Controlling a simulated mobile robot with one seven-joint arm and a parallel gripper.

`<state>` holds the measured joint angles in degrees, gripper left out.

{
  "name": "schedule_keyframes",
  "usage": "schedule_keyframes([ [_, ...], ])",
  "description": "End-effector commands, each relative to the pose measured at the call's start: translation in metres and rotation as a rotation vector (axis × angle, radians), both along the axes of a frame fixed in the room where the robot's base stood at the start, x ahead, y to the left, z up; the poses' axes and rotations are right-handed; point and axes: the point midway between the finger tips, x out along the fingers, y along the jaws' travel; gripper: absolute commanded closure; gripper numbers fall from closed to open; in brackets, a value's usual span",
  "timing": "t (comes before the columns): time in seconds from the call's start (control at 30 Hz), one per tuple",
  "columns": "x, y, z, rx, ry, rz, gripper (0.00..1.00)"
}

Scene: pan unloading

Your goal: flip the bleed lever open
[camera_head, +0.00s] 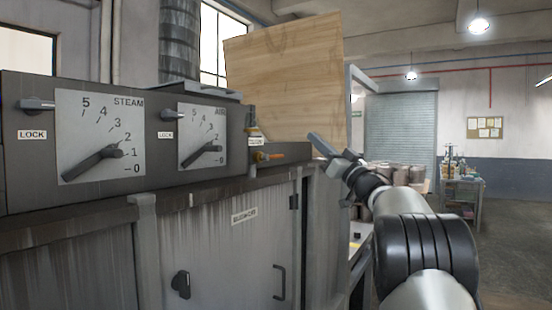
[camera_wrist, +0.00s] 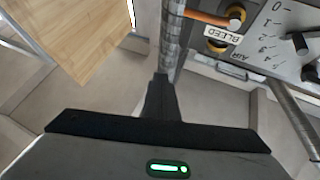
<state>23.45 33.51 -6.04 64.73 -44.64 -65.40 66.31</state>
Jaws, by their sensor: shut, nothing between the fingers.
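The bleed lever (camera_head: 271,155) is a small orange handle on a brass pivot at the right end of the grey control panel. It points right, roughly level, with a small white label above it. In the wrist view the orange lever (camera_wrist: 208,18) is at the top, beside the BLEED label (camera_wrist: 224,36). My gripper (camera_head: 316,138) is to the right of the lever and slightly higher in the head view, apart from it. In the wrist view my gripper's fingers (camera_wrist: 161,82) are together and hold nothing; the lever lies beyond their tips.
The panel carries a STEAM dial (camera_head: 100,137) and an AIR dial (camera_head: 202,135), each with a pointer and a LOCK lever. A grey cabinet (camera_head: 225,245) is below. Brown cylinders (camera_head: 405,175) and a cart (camera_head: 461,195) stand at right.

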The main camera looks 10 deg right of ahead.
Motion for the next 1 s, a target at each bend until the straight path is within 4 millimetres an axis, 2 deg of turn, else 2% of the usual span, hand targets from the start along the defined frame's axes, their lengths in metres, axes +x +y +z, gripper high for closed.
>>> schedule_keyframes([
  [0.03,0.002,-0.002,-0.014,-0.017,-0.012,0.059,1.00],
  [0.13,-0.002,0.002,-0.034,-0.045,-0.027,0.176,1.00],
  [0.33,-0.011,0.006,-0.056,-0.073,-0.031,0.298,1.00],
  [0.77,-0.010,0.009,-0.055,-0.076,-0.032,0.309,1.00],
  [1.0,0.010,0.030,-0.035,-0.075,-0.032,0.311,1.00],
])
